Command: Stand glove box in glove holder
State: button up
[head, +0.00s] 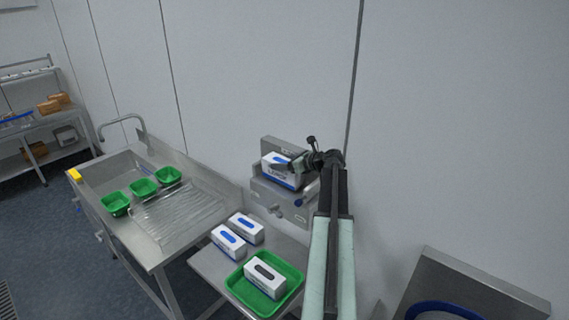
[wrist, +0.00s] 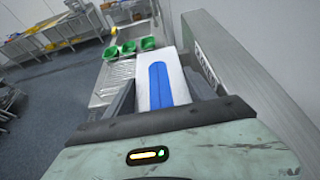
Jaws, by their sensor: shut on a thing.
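My gripper (head: 292,166) is shut on a white glove box (head: 277,174) with blue marking. The grey metal glove holder (head: 283,199) is on the wall, with a taller back plate behind the box. In the wrist view a grey lettered plate (wrist: 215,62) stands close to the box's right.
Below, two blue-topped boxes (head: 228,242) (head: 245,229) stand on a steel side table (head: 207,265), beside a green tray (head: 235,285) holding a dark-slotted box (head: 265,279). Several green bowls (head: 143,188) stand on the steel bench at left. The wall is close behind the holder.

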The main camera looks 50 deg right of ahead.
jog(key=shift+f+b, duration=0.6)
jog(key=shift+b, duration=0.05)
jog(key=o, duration=1.8)
jog(key=p+v, duration=0.3)
jog(key=v, duration=0.4)
jog(key=shift+s+r, duration=0.2)
jog(key=shift+r, duration=0.05)
jog(key=shift+s, duration=0.25)
jog(key=shift+f, duration=0.1)
